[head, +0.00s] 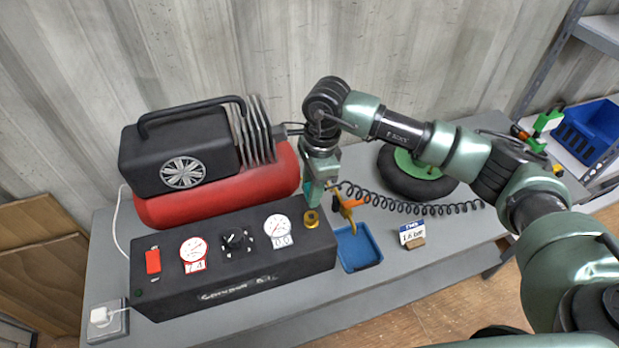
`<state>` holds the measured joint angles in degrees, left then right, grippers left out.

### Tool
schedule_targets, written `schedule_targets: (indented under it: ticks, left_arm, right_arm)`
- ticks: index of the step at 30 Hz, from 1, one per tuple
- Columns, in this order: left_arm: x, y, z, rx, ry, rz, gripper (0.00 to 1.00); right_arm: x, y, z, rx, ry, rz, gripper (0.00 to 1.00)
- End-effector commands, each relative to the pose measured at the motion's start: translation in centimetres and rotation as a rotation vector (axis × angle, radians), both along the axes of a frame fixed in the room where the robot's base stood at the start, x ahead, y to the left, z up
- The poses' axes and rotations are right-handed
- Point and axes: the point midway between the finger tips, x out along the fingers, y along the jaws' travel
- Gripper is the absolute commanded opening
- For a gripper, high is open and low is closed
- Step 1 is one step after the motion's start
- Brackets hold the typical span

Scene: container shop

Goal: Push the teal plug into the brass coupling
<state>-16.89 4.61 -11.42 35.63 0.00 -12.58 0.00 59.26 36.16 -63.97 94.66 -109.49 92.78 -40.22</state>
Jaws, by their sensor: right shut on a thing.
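The brass coupling (311,218) sits on top of the black control box (225,268), near its right end. My right gripper (315,188) points down just above the coupling. It is shut on the teal plug (313,198), which is small and partly covered by the fingers. The plug looks upright over the coupling; whether its tip touches the coupling I cannot tell. A black coiled hose (430,209) runs right from beside the gripper. My left gripper is not in view.
A yellow-orange tool (347,207) stands by the blue tray (360,249), right of the box. A small sign (412,234) stands farther right. The red-tank compressor (220,197) is behind the box. A black tyre (415,175) lies at the back. The table's front right is clear.

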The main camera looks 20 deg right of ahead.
Motion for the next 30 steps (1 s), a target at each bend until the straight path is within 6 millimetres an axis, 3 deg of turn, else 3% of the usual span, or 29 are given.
schedule_targets:
  ticks: [8,19,30]
  left_arm:
    - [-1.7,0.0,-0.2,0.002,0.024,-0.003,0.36]
    - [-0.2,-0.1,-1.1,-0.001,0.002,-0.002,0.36]
    - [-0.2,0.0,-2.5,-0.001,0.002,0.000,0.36]
  right_arm:
    - [0.0,0.0,-0.1,0.000,0.000,0.002,0.00]
    - [-0.1,0.0,-2.2,0.001,0.001,0.002,0.00]
    - [0.0,0.0,-5.5,0.000,0.000,0.004,0.00]
